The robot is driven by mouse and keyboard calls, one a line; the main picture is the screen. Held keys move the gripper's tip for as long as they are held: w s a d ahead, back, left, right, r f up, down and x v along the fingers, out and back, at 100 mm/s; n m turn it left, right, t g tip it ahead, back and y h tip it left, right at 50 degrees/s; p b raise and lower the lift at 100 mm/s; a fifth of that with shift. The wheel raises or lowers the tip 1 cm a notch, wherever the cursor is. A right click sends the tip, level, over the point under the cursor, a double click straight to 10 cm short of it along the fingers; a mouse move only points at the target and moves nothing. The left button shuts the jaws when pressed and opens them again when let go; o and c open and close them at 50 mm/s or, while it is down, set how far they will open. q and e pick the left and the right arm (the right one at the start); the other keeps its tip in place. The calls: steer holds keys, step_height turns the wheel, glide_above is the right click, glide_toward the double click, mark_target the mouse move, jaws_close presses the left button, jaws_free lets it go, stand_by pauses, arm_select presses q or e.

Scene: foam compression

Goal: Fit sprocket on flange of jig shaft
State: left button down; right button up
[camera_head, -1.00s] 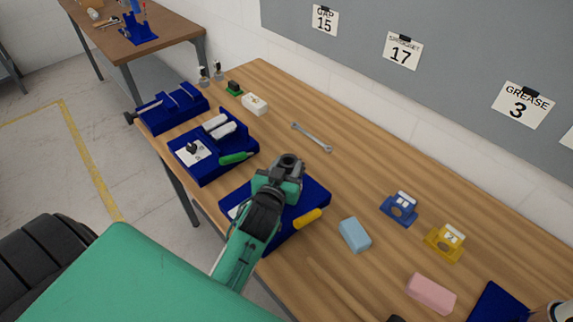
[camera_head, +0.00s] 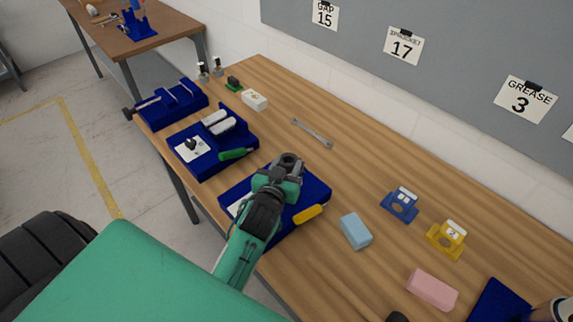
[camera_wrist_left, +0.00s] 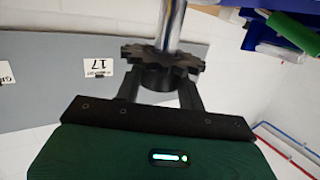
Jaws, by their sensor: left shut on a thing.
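My left gripper (camera_head: 288,165) is over a blue jig (camera_head: 316,192) with a yellow handle (camera_head: 308,214). Its arm hides much of that jig. In the left wrist view my left gripper (camera_wrist_left: 160,95) is shut on the dark toothed sprocket (camera_wrist_left: 186,62), with a finger at each side of its hub. A shiny metal shaft (camera_wrist_left: 172,18) runs from the sprocket's toothed face to the top of that view, in line with its middle. Whether the sprocket is seated on a flange cannot be told. The right gripper is not in view.
Another blue fixture with a green handle (camera_head: 237,153) stands left of the jig. A wrench (camera_head: 312,133) lies behind. A light-blue block (camera_head: 355,231), a pink block (camera_head: 431,290), a blue holder (camera_head: 399,204) and a yellow holder (camera_head: 445,238) are to the right.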

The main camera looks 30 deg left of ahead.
arm_select(q)
steer(key=shift+f, duration=0.45)
steer(key=c, duration=0.8)
jaws_free()
steer(key=shift+o, duration=0.2)
steer(key=shift+f, duration=0.1)
steer(key=shift+s+d+b, duration=0.15)
steer(key=shift+s+b, duration=0.35)
steer(key=shift+s, duration=0.1)
steer(key=b+v, duration=0.3)
steer(key=v, duration=0.9)
steer(key=shift+s+r+b, duration=0.2)
steer(key=shift+s+b, duration=0.1)
